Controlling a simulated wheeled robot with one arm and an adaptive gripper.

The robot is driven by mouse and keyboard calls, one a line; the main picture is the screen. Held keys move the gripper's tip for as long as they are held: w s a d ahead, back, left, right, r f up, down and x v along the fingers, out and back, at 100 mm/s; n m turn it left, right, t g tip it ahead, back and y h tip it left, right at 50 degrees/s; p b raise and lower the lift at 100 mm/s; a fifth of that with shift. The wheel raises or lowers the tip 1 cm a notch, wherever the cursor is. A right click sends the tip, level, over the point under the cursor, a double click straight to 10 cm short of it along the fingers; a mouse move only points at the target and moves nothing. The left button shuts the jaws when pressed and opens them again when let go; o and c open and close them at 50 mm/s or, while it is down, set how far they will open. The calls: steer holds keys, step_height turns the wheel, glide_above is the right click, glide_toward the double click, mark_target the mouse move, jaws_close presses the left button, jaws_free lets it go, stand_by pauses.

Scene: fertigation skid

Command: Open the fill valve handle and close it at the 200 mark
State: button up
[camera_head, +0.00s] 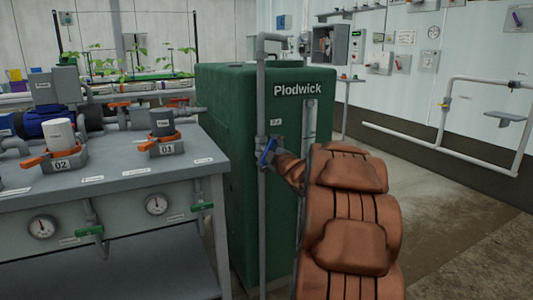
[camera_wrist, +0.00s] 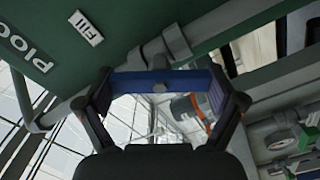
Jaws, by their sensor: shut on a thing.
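The blue fill valve handle (camera_head: 268,150) sits on the grey vertical pipe (camera_head: 262,85) in front of the green Plodwick tank (camera_head: 225,130). My gripper (camera_head: 276,157) is at the handle, partly hidden by my own arm. In the wrist view the blue handle (camera_wrist: 160,83) spans between the two dark fingers of my gripper (camera_wrist: 168,90), which is shut on it. The Fill label (camera_wrist: 88,27) is beside the pipe. A pale upright level tube (camera_head: 309,120) stands on the tank front; my arm hides its lower part, and no marks or liquid level are readable.
A grey bench (camera_head: 120,180) with orange-handled valves 01 (camera_head: 165,147) and 02 (camera_head: 62,162) and round gauges (camera_head: 156,205) stands close on the left. Wall pipes (camera_head: 440,140) and boxes are at the right. The floor (camera_head: 440,205) right of my arm is clear.

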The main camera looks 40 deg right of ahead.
steer(key=o, duration=0.8)
steer(key=shift+a, duration=0.1)
steer(key=v, duration=1.2)
